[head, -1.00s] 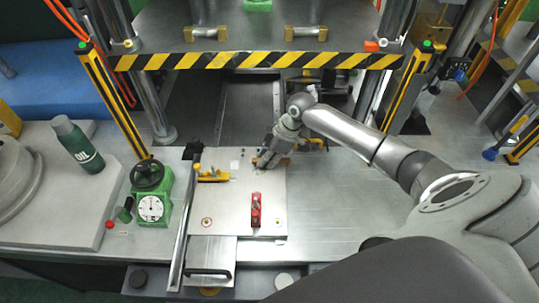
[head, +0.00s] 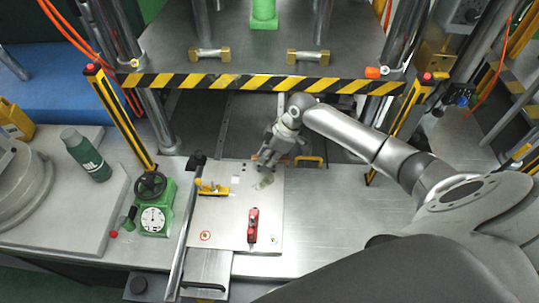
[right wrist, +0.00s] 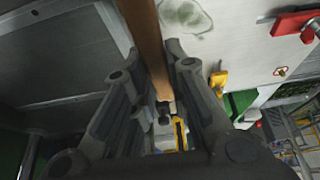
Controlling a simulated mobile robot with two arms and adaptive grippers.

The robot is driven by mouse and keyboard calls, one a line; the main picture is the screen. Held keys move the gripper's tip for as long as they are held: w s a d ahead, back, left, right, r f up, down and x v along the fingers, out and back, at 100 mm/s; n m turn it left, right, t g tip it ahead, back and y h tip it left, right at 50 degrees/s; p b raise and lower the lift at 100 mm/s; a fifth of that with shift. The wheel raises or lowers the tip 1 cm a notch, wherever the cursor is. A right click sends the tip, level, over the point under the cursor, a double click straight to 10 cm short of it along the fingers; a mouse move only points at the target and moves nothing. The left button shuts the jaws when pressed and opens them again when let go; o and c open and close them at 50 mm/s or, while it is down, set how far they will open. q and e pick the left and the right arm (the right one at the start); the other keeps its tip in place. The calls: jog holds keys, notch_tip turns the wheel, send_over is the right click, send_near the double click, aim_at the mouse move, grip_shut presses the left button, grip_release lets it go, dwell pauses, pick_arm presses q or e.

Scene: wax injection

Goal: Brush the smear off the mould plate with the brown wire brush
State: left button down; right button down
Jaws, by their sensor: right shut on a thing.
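The mould plate (head: 228,222) is a flat light-grey plate on the bench. A faint grey-green smear (head: 264,182) lies near its far right corner and also shows in the right wrist view (right wrist: 186,16). My right gripper (head: 267,161) is at the plate's far right corner, just beyond the smear. In the right wrist view it is shut on a brown wooden handle (right wrist: 147,40), that of the wire brush. The bristles are hidden, so I cannot tell whether they touch the plate. My left gripper is not in view.
A red clamp (head: 252,226) and a yellow piece (head: 213,189) sit on the plate. A metal bar (head: 185,230) runs along its left side. A green dial gauge (head: 153,219) and an oil bottle (head: 86,155) stand left. A striped press edge (head: 250,82) crosses behind.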

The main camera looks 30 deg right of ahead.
jog(key=shift+w+r+p, duration=0.1)
jog(key=shift+r+p, duration=0.55)
jog(key=shift+r, duration=0.6)
